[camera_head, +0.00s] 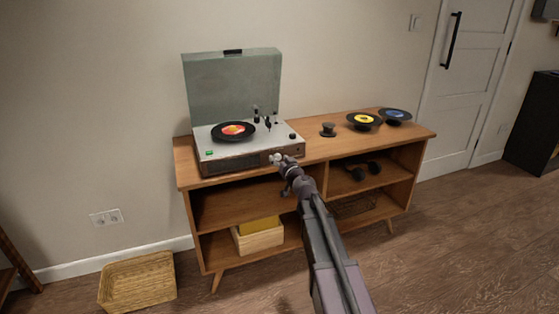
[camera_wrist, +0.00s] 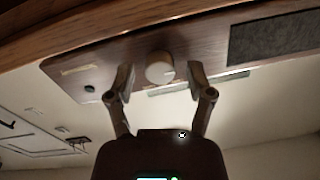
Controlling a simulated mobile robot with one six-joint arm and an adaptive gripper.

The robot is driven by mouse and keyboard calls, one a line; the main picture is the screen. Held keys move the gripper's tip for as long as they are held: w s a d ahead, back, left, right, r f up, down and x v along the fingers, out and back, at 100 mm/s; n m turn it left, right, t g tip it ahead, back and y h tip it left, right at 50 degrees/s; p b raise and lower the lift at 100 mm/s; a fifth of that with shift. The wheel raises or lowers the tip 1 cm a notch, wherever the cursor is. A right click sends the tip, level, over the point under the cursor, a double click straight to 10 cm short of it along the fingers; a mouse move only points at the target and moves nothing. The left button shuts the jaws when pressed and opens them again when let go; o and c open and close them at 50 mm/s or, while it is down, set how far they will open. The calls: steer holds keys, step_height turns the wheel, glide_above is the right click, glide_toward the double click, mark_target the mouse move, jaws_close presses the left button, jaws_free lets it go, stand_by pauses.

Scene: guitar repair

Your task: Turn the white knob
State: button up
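The white knob (camera_wrist: 159,68) is on the brown front panel of the record player (camera_wrist: 215,60). In the wrist view, my gripper (camera_wrist: 160,80) is open, with one finger on each side of the knob and a small gap on both sides. In the head view, the record player (camera_head: 225,164) stands on the wooden cabinet with its lid up. My gripper (camera_head: 281,160) is at the right part of its front. The knob is hard to make out there against the gripper.
The wooden cabinet (camera_head: 320,152) carries two more records (camera_head: 364,120) (camera_head: 395,115) and a small dark object (camera_head: 328,130). Headphones (camera_head: 363,170) and a crate (camera_head: 258,240) sit on its shelves. A wicker basket (camera_head: 138,282) is on the floor.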

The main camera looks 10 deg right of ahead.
jaws_close()
